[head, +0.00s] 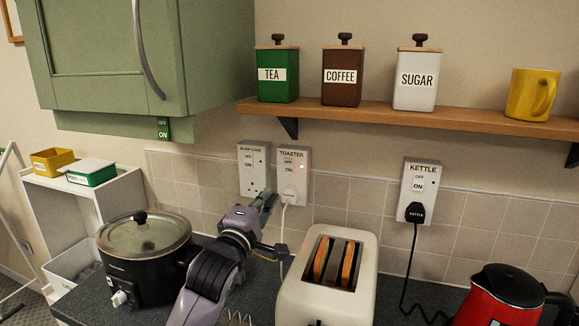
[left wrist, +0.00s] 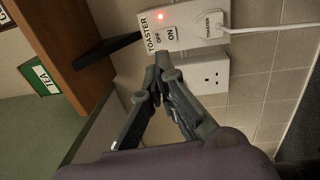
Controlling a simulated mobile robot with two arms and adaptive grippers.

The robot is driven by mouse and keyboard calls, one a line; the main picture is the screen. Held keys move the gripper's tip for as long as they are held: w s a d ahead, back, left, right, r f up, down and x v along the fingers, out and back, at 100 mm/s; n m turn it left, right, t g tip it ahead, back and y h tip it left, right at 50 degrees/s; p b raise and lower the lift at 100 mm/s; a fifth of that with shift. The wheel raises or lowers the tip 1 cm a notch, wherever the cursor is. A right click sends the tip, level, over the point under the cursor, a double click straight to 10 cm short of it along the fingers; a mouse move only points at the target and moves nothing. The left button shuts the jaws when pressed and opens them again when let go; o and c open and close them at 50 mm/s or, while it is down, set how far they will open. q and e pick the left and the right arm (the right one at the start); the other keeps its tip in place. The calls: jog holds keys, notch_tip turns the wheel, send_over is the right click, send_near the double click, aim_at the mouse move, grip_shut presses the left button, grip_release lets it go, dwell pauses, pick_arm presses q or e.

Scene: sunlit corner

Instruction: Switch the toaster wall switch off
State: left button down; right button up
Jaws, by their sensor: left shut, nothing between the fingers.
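The toaster wall switch (head: 293,175) is on a white plate labelled TOASTER, with OFF above ON and a lit red light. A white plug with a cord sits in its lower part. The plate also shows in the left wrist view (left wrist: 190,27), with the red light lit. My left gripper (head: 268,201) is shut and empty, in front of the lower part of the plates. In the left wrist view its fingertips (left wrist: 161,62) appear beside the OFF and ON labels; whether they touch the switch I cannot tell. My right gripper is not in view.
The slow cooker plate (head: 252,168) is directly left of the toaster plate. The kettle plate (head: 420,190) is farther right. A toaster (head: 328,285) with bread, a slow cooker (head: 145,255) and a red kettle (head: 500,297) stand on the counter. A shelf (head: 400,113) runs above.

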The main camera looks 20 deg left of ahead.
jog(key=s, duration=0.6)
pick_arm(q)
jog(key=p, duration=0.2)
send_near(290, 164)
jog(key=w, duration=0.1)
jog(key=w+p, duration=0.1)
jog(key=w, duration=0.1)
jog(key=w+r+p, duration=0.1)
jog(key=w, duration=0.1)
jog(key=shift+w, duration=0.1)
jog(key=shift+w+p, duration=0.35)
jog(key=shift+w, duration=0.35)
jog(key=shift+w+d, duration=0.1)
jog(key=shift+w, duration=0.15)
jog(key=shift+f, duration=0.1)
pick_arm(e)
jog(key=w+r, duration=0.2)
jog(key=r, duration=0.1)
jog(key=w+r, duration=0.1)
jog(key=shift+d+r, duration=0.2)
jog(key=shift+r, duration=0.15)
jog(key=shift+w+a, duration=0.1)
